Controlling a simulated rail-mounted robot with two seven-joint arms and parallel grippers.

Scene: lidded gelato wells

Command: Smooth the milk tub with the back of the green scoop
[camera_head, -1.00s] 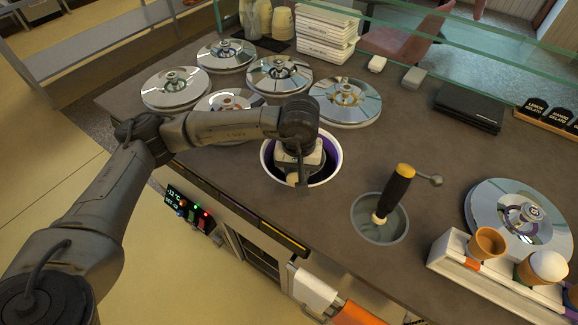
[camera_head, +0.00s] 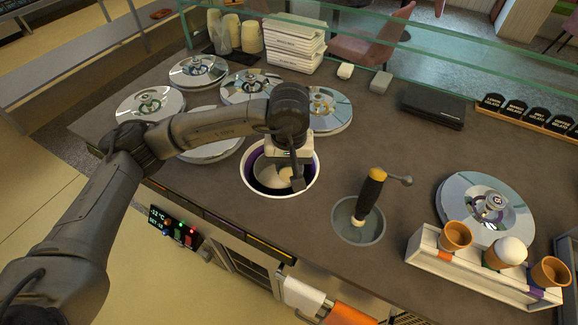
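An open well (camera_head: 312,182) with a white rim and purple inner wall is in the middle of the counter. Pale gelato (camera_head: 266,172) shows inside it; I cannot read which flavour. My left gripper (camera_head: 295,180) points down over this well, and its wrist covers part of the opening. A small pale rounded thing shows by its fingers; I cannot tell whether it is held. No green scoop can be made out. A scoop with a black handle and yellow end (camera_head: 370,194) leans in a grey round well (camera_head: 346,228) to the right. My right gripper is not in view.
Several shiny round lids, one of them here (camera_head: 325,110), lie behind and left of the open well. Another lid (camera_head: 460,195) lies at right behind a white cone holder (camera_head: 428,250). The counter between the wells and black box (camera_head: 433,105) is clear.

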